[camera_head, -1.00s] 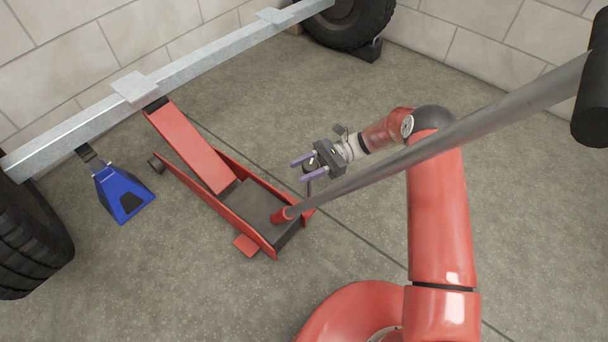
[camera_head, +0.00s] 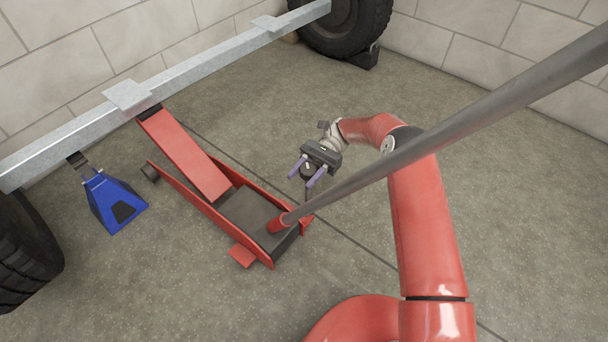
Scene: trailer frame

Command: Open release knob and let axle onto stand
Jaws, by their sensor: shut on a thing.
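A red floor jack (camera_head: 183,155) stands under the galvanized axle beam (camera_head: 185,76), its raised arm up at a plate on the beam. A long grey handle (camera_head: 430,137) rises from the jack's rear toward the upper right. The dark release knob (camera_head: 308,169) is beside the jack's rear, on a thin dark stem. My gripper (camera_head: 306,172) is shut on the knob, one purple finger on each side. A blue stand (camera_head: 114,202) stands on the floor below the beam at left; its dark top is close under the beam, and I cannot tell whether they touch.
A black tyre (camera_head: 25,250) is at the left end of the beam and another (camera_head: 345,22) at the far end, with a dark chock (camera_head: 364,57) by it. The jack handle crosses in front of my arm. The concrete floor around is clear.

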